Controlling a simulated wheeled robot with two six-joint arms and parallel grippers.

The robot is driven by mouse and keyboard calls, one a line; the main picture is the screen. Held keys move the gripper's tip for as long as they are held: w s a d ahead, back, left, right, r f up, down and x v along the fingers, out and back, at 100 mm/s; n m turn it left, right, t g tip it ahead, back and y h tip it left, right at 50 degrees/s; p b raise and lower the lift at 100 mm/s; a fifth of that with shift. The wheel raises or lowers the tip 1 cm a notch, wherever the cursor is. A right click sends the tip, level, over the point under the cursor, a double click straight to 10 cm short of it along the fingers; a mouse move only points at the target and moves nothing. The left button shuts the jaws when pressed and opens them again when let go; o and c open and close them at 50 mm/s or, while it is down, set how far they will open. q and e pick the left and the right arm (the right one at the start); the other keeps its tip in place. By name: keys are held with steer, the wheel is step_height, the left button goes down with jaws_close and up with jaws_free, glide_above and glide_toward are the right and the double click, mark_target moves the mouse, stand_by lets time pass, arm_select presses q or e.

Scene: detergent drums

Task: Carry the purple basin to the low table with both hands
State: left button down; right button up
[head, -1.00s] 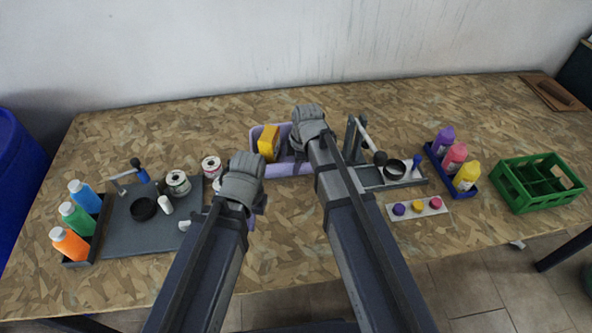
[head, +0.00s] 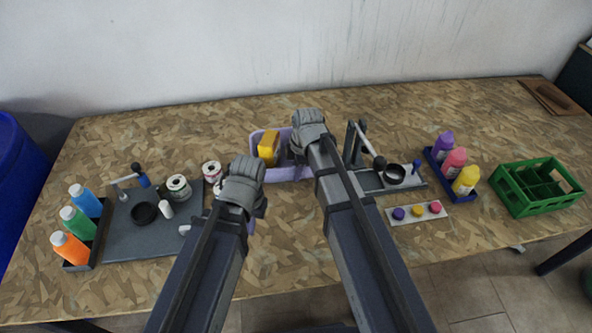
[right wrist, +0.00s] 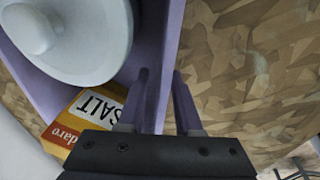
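The light purple basin (head: 286,174) stands on the chipboard table, partly hidden behind my grippers. A yellow box (head: 268,147) is inside it; in the right wrist view the box (right wrist: 84,116) lies beside a pale round-lidded thing (right wrist: 70,35). My right gripper (head: 309,128) is over the basin's right side. In the right wrist view its fingers (right wrist: 161,98) are open, one on each side of the basin wall (right wrist: 168,45). My left gripper (head: 243,183) is at the basin's front left; its fingers are hidden. I cannot make out a low table.
A grey board (head: 135,237) with tins and a tray of bottles (head: 70,248) is at left. At right are a lever stand (head: 372,181), a blue tray of bottles (head: 463,192), a strip of colored caps (head: 417,221) and a green crate (head: 535,205).

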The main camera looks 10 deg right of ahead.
step_height(320, 180, up, 12)
steer(key=s+d+p, duration=0.1)
steer(key=s+p, duration=0.1)
steer(key=p, duration=0.9)
steer(key=s+a+m+g+h, duration=0.2)
steer(key=s+a+m, duration=0.1)
steer(key=s+m, duration=1.1)
steer(key=shift+s+a+f+m+h, duration=0.3)
steer(key=shift+s+a+f, duration=0.05)
steer(key=shift+s, duration=0.4)
